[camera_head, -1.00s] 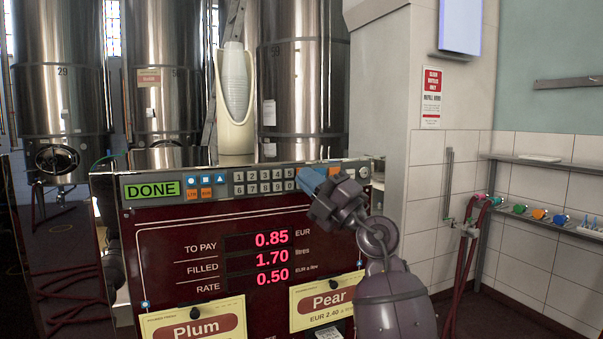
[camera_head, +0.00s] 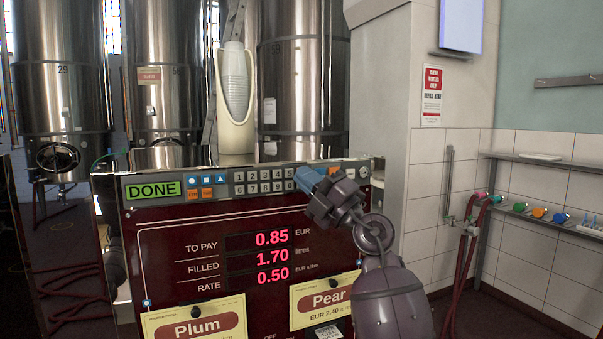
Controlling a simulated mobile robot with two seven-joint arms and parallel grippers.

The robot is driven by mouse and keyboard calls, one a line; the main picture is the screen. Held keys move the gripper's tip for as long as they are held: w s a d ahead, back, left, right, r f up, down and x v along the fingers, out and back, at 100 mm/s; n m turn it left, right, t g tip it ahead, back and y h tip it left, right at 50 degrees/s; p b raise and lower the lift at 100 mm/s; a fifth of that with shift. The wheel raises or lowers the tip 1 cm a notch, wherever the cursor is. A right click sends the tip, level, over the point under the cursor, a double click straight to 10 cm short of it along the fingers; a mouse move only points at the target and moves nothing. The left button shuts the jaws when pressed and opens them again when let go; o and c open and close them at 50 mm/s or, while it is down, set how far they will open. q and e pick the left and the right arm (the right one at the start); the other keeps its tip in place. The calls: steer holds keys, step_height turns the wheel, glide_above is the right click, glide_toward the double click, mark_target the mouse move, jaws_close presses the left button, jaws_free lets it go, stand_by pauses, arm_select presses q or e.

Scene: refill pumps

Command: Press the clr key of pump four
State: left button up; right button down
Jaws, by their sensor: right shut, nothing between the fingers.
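The dark red pump (camera_head: 170,236) faces me, with a keypad strip along its top. Its green display (camera_head: 153,190) reads DONE, and red digits (camera_head: 271,255) show 0.85, 1.70 and 0.50. Grey number keys (camera_head: 259,182) sit mid-strip. Blue keys (camera_head: 206,180) and two small orange keys (camera_head: 199,194) lie to their left; the orange labels are too small to read surely. My left gripper is not in view.
Plum (camera_head: 194,328) and Pear (camera_head: 328,298) cards hang on the pump front. A cream holder (camera_head: 236,135) stands behind the pump top. Steel tanks (camera_head: 165,70) fill the back. A wall shelf (camera_head: 560,162) with coloured nozzles is at the right.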

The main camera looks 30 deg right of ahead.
steer(key=shift+w, duration=0.2)
stand_by(0.3)
stand_by(0.3)
steer(key=shift+s+p, duration=0.85)
steer(key=shift+p, duration=0.05)
